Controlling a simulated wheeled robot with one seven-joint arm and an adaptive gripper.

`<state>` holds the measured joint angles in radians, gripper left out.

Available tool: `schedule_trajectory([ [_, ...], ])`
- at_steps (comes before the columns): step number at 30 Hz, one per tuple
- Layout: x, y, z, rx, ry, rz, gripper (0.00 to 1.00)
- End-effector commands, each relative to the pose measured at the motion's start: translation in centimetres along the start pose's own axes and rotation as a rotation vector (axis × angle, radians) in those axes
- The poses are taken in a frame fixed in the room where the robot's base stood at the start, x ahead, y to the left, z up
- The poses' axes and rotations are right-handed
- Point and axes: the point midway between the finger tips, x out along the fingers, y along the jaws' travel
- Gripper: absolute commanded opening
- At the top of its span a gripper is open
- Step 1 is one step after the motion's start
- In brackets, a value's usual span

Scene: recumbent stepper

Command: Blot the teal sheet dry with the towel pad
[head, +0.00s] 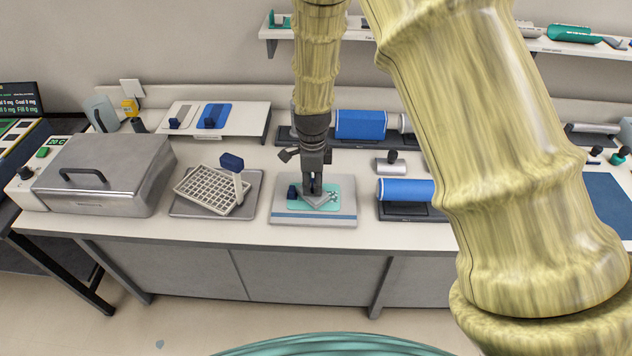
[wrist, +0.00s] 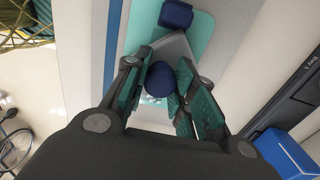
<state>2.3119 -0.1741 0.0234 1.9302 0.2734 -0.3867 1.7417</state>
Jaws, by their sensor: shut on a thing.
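The teal sheet (head: 300,206) lies on a pale grey board with a blue stripe along its front; it also shows in the wrist view (wrist: 204,38). My gripper (head: 314,188) is over the sheet, pointing down. In the wrist view, my gripper (wrist: 160,84) is shut on the dark blue round knob (wrist: 160,78) of a grey, flat, angular pad (wrist: 178,47), which looks like the towel pad. The pad (head: 322,201) is at the sheet; whether it touches is unclear. Small pale marks show on the sheet right of the pad. My fingers hide part of the pad.
A dark blue block (head: 292,191) sits on the sheet's left part, close to the pad. A tray with a tilted white grid rack (head: 212,190) is left of the board. A blue roller (head: 405,190) stands to the right. A lidded metal box (head: 105,170) is further left.

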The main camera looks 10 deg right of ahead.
Motion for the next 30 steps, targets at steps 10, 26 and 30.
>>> schedule_trajectory([
  [10, 0.1, 0.1, -0.7, 0.001, 0.001, 0.003, 0.07],
  [26, -0.1, 0.1, -3.3, 0.001, 0.001, 0.002, 0.07],
  [30, -0.1, 0.1, -4.0, 0.001, 0.001, 0.002, 0.07],
])
